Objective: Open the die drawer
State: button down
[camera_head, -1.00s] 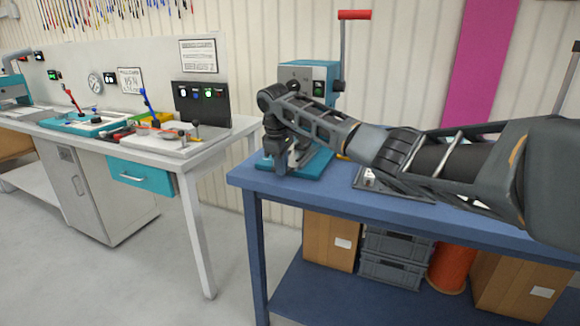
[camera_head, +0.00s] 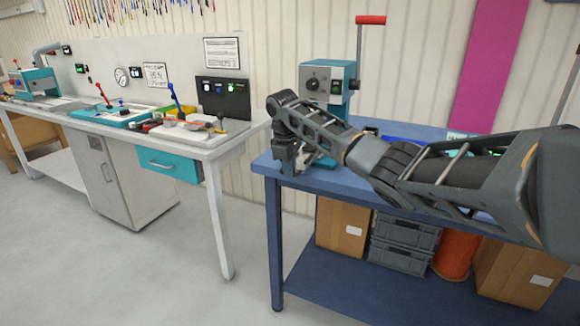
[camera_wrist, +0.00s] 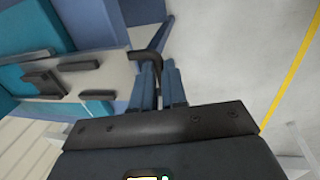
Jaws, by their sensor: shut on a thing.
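A teal drawer (camera_head: 168,164) with a pale bar handle sits under the right end of the white bench in the head view. It looks shut; no die label is readable on it. My gripper (camera_head: 287,168) points down at the left end of the blue bench, beside the teal press, well to the right of the drawer. In the wrist view my gripper (camera_wrist: 160,84) is shut on a dark hooked bar (camera_wrist: 147,57), whose bent end shows past the fingertips. Whether the bar is loose or fixed to something cannot be told.
The teal press (camera_head: 327,80) with a red-topped lever stands on the blue bench (camera_head: 340,184). The white bench (camera_head: 215,150) carries a teal tool plate and control boxes; a grey cabinet (camera_head: 115,180) stands below it. Open floor lies in front and between the benches.

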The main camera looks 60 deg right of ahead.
jog(key=c, duration=1.2)
grip_release()
jog(key=shift+o, duration=0.2)
notch_tip(320, 180, up, 8)
jog(key=a, duration=0.1)
jog(key=shift+a+f+b, duration=0.15)
jog(key=shift+a+b, duration=0.1)
jog(key=shift+b, duration=0.05)
